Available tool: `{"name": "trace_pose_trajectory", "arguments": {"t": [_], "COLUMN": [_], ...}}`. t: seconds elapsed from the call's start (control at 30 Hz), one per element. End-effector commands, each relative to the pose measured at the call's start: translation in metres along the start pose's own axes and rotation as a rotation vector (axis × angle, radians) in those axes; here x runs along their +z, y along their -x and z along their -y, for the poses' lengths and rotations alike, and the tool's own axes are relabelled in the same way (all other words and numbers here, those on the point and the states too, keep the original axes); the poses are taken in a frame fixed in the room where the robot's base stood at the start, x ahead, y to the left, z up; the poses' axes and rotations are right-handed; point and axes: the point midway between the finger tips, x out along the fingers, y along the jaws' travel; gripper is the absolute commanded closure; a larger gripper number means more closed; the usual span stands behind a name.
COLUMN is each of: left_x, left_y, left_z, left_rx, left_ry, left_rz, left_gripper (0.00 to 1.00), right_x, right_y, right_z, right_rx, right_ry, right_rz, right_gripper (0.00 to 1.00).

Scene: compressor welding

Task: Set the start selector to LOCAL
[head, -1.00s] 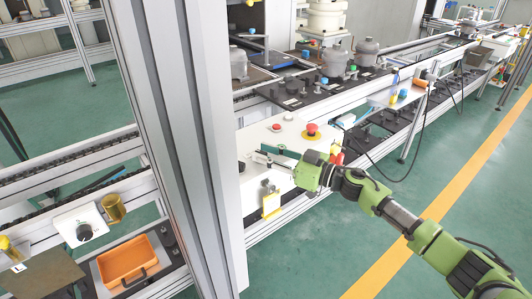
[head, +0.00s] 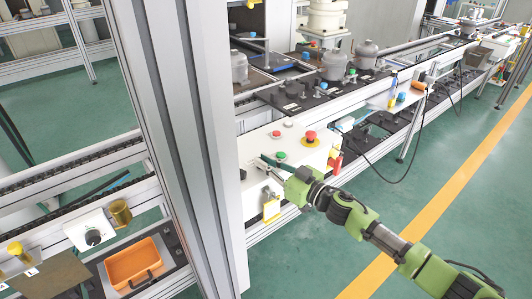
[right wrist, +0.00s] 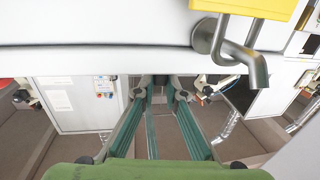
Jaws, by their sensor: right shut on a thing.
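The white control box (head: 262,149) stands right of the grey post, with a red mushroom button (head: 310,136), a green button (head: 280,156) and a black round part (head: 242,174) on it. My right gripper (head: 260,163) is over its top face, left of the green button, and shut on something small. The start selector is not clear to see; the fingers cover that spot. In the right wrist view the gripper's fingers (right wrist: 159,92) reach to the edge of the white panel (right wrist: 90,35), and what they hold is hidden. My left gripper is not in view.
A yellow padlock-like part (head: 271,209) hangs on the box front; it also shows in the right wrist view (right wrist: 265,8), above a bent metal hook (right wrist: 245,65). The grey post (head: 195,140) stands close on the left. Compressors (head: 335,64) stand behind. The green floor at right is free.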

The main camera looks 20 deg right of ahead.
Motion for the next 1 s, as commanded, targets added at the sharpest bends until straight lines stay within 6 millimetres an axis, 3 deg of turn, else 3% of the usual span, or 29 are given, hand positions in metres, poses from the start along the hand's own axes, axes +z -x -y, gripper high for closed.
{"name": "trace_pose_trajectory", "arguments": {"t": [0.03, 0.17, 0.6, 1.0], "left_x": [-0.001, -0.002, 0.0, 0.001], "left_y": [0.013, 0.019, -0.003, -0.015], "left_z": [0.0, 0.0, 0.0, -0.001], "left_rx": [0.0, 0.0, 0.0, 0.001], "left_ry": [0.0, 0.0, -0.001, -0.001], "left_rz": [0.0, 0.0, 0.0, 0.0], "left_gripper": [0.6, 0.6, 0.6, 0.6], "right_x": [-0.005, -0.002, 0.003, 0.0], "right_y": [0.0, 0.0, -0.002, -0.002], "right_z": [0.004, 0.006, 0.008, 0.008], "right_rx": [0.041, 0.16, 0.449, 0.548], "right_ry": [-0.009, -0.013, -0.008, -0.001], "right_rz": [0.0, -0.002, -0.003, -0.003], "right_gripper": [1.0, 1.0, 1.0, 1.0]}}
